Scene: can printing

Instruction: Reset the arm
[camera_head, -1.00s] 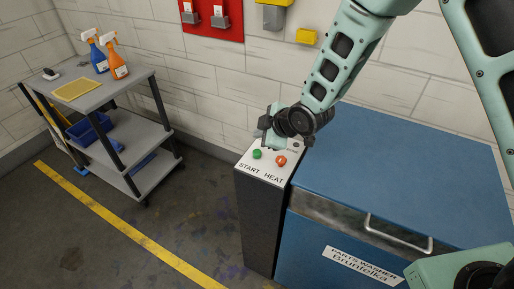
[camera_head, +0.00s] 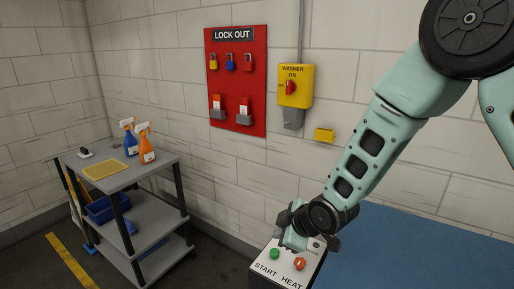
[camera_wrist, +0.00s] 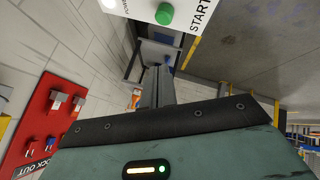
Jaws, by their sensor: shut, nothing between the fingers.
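My gripper (camera_head: 296,238) is low in the head view, at the far end of my arm, just above the white-topped control post. The post carries a green START button (camera_head: 274,254) and a red HEAT button (camera_head: 299,263). The gripper is shut and holds nothing. In the wrist view its closed fingers (camera_wrist: 158,88) point away from the camera, and the green button (camera_wrist: 164,14) shows at the top edge. The head view does not clearly show whether the gripper touches the post.
The blue parts washer (camera_head: 420,245) lies right of the post. A grey cart (camera_head: 150,171) with spray bottles stands left. On the wall are a red lockout board (camera_head: 240,90) and a yellow washer switch box (camera_head: 295,86). Grey floor lies between cart and post.

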